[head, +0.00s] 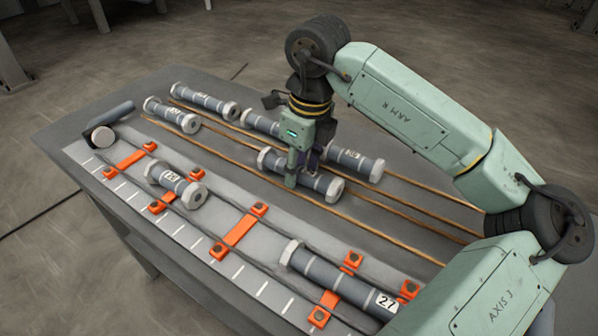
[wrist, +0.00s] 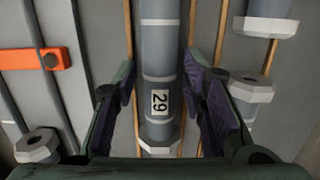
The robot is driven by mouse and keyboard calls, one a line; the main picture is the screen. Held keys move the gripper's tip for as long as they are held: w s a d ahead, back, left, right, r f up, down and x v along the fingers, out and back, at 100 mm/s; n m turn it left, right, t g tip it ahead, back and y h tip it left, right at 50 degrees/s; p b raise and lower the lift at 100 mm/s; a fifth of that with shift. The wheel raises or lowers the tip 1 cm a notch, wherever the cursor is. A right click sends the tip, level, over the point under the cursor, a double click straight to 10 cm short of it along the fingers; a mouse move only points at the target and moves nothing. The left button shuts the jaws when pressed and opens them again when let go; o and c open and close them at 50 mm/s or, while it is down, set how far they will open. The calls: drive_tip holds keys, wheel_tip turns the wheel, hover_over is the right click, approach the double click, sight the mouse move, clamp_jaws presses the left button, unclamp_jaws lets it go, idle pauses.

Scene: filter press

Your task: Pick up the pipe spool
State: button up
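In the wrist view the spool (wrist: 160,45), labelled 29, runs lengthwise between my fingers. My gripper (head: 301,167) points down over the middle of this spool, with a finger on either side. In the wrist view my gripper (wrist: 164,78) is open, with gaps between both dark finger pads and the spool. The far finger is partly hidden in the head view.
Other spools lie close behind, including one labelled spool (head: 354,163). Spool 27 (head: 340,279) and another spool (head: 174,186) rest at the front among orange brackets (head: 239,231). The grey bench (head: 75,125) has bare room at its left end.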

clamp_jaws()
drive_tip(key=shift+r, duration=0.1)
idle(0.3)
